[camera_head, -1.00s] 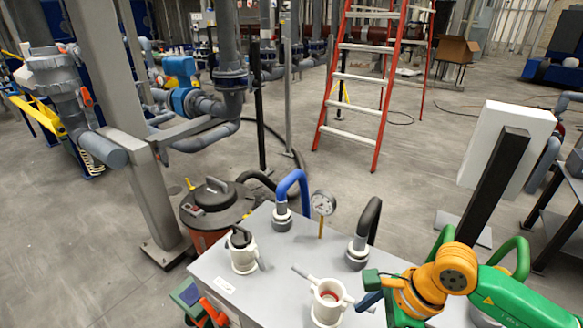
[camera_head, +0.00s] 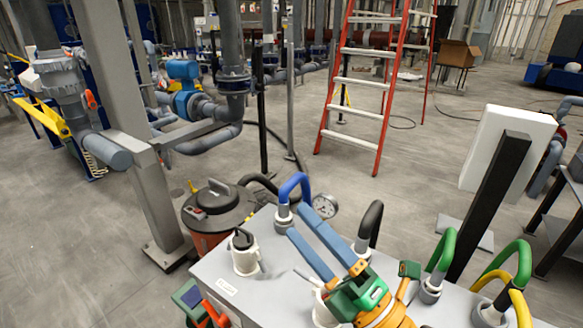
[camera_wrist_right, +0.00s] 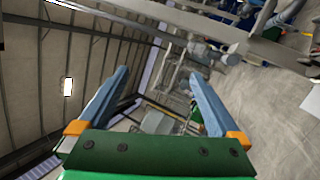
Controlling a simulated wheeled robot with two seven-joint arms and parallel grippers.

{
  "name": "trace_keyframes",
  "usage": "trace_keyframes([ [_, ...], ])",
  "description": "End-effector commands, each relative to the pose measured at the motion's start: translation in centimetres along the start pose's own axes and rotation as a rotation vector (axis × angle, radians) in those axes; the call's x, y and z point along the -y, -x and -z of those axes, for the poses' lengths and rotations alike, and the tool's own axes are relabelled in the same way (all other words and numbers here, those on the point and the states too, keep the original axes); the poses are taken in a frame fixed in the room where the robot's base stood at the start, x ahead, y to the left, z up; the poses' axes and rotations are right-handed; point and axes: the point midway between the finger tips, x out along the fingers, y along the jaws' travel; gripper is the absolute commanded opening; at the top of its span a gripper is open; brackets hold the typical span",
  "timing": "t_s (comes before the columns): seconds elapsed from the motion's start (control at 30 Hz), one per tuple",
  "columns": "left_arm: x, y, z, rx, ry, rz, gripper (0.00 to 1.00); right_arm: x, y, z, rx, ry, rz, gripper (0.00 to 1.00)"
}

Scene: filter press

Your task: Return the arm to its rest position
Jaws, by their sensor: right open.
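My right gripper (camera_head: 296,222) is over the grey table top (camera_head: 245,285) at the bottom of the head view. Its green body is low in the picture and its two long blue fingers point up and left, spread apart with nothing between them. In the right wrist view the same gripper (camera_wrist_right: 159,75) is open and empty, facing the ceiling, beams and distant pipework. The gripper body partly hides a white fitting (camera_head: 322,312) on the table. My left gripper does not show.
A dark post with a white panel (camera_head: 507,150) stands right. A red ladder (camera_head: 350,95) stands behind on open floor.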

Motion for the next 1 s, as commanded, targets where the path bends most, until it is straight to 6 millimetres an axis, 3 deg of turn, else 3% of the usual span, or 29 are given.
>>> trace_keyframes([
  [0.03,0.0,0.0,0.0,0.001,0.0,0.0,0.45,2.0,1.7,-3.9,0.251,-0.229,0.055,0.99],
  [0.1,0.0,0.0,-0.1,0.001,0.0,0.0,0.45,6.5,6.1,-8.0,0.59,-0.523,0.166,0.99],
  [0.2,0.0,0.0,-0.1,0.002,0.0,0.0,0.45,12.5,13.3,-8.9,0.957,-0.829,0.335,0.99],
  [0.3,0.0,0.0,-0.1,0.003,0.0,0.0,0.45,16.6,19.6,-6.9,1.221,-1.04,0.491,0.99],
  [0.4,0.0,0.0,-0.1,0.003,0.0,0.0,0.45,18.8,24.7,-3.7,1.425,-1.196,0.633,0.99],
  [0.6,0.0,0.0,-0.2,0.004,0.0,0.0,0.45,19.9,32.5,3.9,1.744,-1.425,0.908,0.99],
  [0.67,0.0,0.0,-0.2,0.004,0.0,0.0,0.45,20.4,34.0,5.5,1.805,-1.463,0.972,0.99],
  [0.87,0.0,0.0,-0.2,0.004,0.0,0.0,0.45,27.5,36.8,6.4,1.822,-1.444,1.018,0.99],
  [1.0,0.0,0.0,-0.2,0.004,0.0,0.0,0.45,32.3,40.2,8.2,1.838,-1.434,1.06,0.99],
])
